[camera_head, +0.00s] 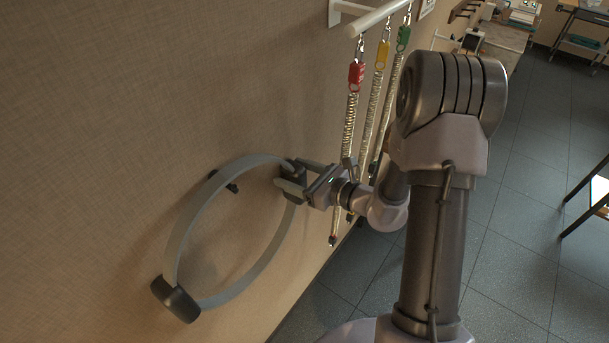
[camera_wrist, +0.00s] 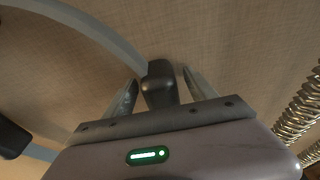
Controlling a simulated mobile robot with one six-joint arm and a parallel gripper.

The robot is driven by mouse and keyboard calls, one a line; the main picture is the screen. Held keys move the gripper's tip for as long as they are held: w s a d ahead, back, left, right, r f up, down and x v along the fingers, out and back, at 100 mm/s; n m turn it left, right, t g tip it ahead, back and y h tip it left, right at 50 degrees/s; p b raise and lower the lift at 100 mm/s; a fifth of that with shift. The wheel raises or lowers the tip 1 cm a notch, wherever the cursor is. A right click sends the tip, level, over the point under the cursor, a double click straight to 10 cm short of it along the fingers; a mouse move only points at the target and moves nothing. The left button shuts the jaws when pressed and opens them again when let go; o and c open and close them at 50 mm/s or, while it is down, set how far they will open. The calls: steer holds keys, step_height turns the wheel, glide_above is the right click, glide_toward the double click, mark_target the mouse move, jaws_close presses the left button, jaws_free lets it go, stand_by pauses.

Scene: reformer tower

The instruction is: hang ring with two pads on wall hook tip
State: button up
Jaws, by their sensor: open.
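The ring (camera_head: 184,222) is a large grey hoop with two dark pads, tilted close against the beige wall. One pad (camera_head: 175,299) is at its lower left; the other pad (camera_head: 297,180) is at its upper right. A small dark wall hook (camera_head: 232,187) shows inside the hoop at its upper band, its tip meeting the band in this view. I cannot tell whether the ring rests on it. My gripper (camera_head: 287,177) is open at the upper-right pad. In the wrist view that pad (camera_wrist: 160,85) lies between the two fingers, with gaps visible on both sides.
Metal springs with red (camera_head: 356,74), yellow (camera_head: 381,55) and green (camera_head: 403,38) tags hang from a white rail (camera_head: 375,18) just right of my gripper. Springs also show at the wrist view's right edge (camera_wrist: 298,115). Tiled floor (camera_head: 515,210) lies open at right.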

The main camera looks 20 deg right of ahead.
steer(key=v, duration=1.7)
steer(key=s+a+f+n+g+b, duration=0.2)
steer(key=s+a+n+g+b, duration=0.25)
steer(key=a+n, duration=0.2)
steer(key=s+a+f+n+g+b, duration=0.2)
steer(key=s+a+n+g+b, duration=0.1)
steer(key=a+n+g+b, duration=0.4)
steer(key=shift+s+a+f+n+t+h+b, duration=0.15)
steer(key=shift+s+n+t+h+b, duration=0.8)
steer(key=shift+n, duration=0.85)
steer(key=shift+s+a+f+n+t+h+b, duration=0.15)
steer(key=shift+s+n+t+h+b, duration=0.45)
steer(key=shift+s+n+h+b, duration=0.75)
steer(key=shift+s+a+f+n+t+h+b, duration=0.15)
steer(key=shift+s+n+t+h+b, duration=0.9)
steer(key=shift+n, duration=1.25)
steer(key=shift+w+d+g+h, duration=0.1)
steer(key=shift+w+g+h, duration=0.15)
steer(key=shift+w, duration=0.2)
